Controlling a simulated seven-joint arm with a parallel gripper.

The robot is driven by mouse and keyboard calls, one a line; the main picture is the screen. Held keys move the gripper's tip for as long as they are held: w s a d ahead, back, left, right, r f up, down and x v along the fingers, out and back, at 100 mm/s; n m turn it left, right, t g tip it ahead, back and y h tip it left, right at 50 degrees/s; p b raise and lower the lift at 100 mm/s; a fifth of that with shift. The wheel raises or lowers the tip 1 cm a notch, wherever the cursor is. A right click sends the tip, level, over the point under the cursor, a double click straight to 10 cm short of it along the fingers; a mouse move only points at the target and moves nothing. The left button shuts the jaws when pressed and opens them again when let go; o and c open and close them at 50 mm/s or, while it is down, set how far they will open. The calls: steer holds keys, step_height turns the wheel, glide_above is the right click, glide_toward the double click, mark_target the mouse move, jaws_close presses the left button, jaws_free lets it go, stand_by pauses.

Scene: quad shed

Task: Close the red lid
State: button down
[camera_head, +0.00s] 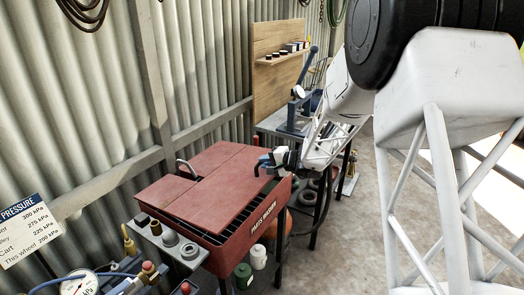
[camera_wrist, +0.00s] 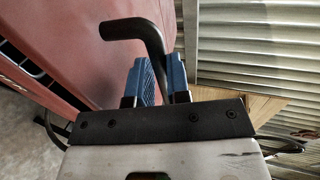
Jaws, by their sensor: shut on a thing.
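The red parts washer (camera_head: 240,232) stands against the corrugated wall in the head view. Its red lid (camera_head: 222,172) shows as flat panels over the top, with a strip of dark grating (camera_head: 205,217) uncovered along the near side. My gripper (camera_head: 272,163) is at the lid's right end. In the wrist view my gripper (camera_wrist: 160,78) has its blue fingers shut on a black bent handle (camera_wrist: 135,28), whose arm points left over the red surface. I cannot tell from these views how far the lid is tilted.
A small side shelf (camera_head: 170,245) with round parts sits at the washer's left front. Behind my gripper is a bench (camera_head: 275,122) with a blue lever press (camera_head: 297,108) and a wooden backboard (camera_head: 278,65). Green and white containers (camera_head: 258,257) stand below the washer's front.

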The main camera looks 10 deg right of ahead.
mark_target(268, 177)
steer(key=shift+s+d+f, duration=0.1)
steer(key=shift+s+f, duration=0.05)
steer(key=shift+f, duration=0.8)
steer(key=shift+s+d+f, duration=0.15)
steer(key=shift+f, duration=0.85)
steer(key=shift+s+d+f, duration=0.1)
steer(key=shift+s+f, duration=0.05)
steer(key=shift+f, duration=0.9)
steer(key=c, duration=1.1)
jaws_free()
steer(key=shift+f, duration=0.1)
steer(key=shift+s+r, duration=0.1)
steer(key=shift+r, duration=0.1)
steer(key=shift+s+d+r, duration=0.2)
steer(key=shift+s+d, duration=0.05)
steer(key=shift+d, duration=0.15)
steer(key=v, duration=0.6)
steer(key=shift+s+d, duration=0.2)
steer(key=shift+d, duration=0.1)
steer(key=shift+r, duration=0.1)
